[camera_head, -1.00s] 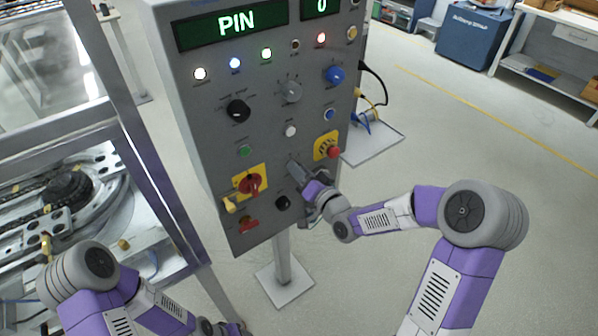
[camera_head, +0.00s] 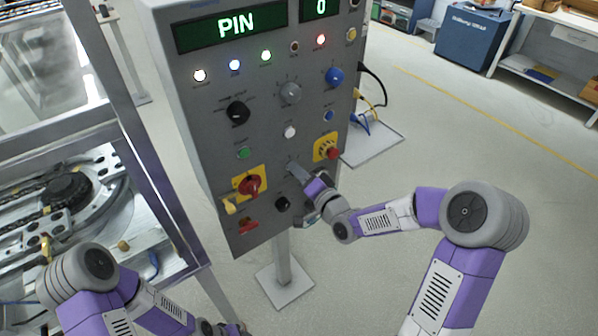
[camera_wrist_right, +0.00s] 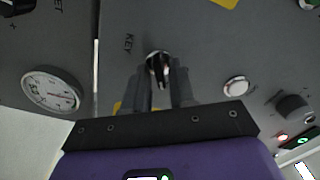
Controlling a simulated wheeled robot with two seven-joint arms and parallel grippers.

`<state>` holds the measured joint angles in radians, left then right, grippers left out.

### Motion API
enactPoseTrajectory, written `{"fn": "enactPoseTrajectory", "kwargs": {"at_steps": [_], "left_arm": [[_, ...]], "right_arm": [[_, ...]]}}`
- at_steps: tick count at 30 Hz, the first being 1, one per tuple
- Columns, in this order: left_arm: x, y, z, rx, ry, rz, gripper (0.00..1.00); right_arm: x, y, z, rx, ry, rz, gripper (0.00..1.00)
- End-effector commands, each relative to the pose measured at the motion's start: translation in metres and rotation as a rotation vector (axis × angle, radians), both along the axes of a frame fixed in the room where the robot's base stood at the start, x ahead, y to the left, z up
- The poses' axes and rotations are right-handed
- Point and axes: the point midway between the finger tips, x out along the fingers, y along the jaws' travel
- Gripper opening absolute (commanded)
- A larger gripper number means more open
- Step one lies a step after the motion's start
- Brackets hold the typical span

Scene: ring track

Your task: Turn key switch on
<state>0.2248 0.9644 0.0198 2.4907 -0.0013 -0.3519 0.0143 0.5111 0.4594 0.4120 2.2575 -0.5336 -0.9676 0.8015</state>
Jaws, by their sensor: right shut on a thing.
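The key switch (camera_wrist_right: 157,64) is a small silver round lock with a dark key, beside the printed word KEY in the right wrist view. My right gripper (camera_wrist_right: 160,88) has its two grey fingers on either side of the key and is shut on it. In the head view, my right gripper (camera_head: 297,172) reaches the lower middle of the grey control panel (camera_head: 265,135) and hides most of the key switch. My left gripper (camera_head: 228,329) is at the bottom edge, partly cut off and too small to read.
Around my right gripper are a red rotary switch on yellow (camera_head: 250,185), a red emergency button (camera_head: 333,153), a black knob (camera_head: 283,203) and a white button (camera_head: 290,132). A metal-framed track machine (camera_head: 75,190) stands left.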

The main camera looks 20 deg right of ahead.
Motion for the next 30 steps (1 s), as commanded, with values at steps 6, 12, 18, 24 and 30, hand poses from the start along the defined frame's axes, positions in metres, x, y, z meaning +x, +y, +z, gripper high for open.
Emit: {"fn": "enactPoseTrajectory", "kwargs": {"at_steps": [6,12,18,24,30], "left_arm": [[0.0,0.0,0.0,0.0,0.0,0.0,0.52],[0.0,0.0,0.0,0.0,0.0,0.0,0.52],[0.0,0.0,0.003,0.0,0.0,0.0,0.52],[0.0,0.0,0.007,0.0,0.0,0.0,0.52],[0.0,0.0,0.01,0.0,0.0,0.0,0.52]], "right_arm": [[0.0,0.0,0.0,0.001,0.0,0.0,0.35],[0.0,0.0,0.0,0.0,0.0,0.0,0.35],[-0.014,-0.006,0.0,-0.002,0.002,-0.002,0.35],[-0.046,-0.018,0.001,-0.001,0.003,-0.003,0.35],[-0.068,-0.025,0.0,0.0,0.001,0.0,0.35]]}}
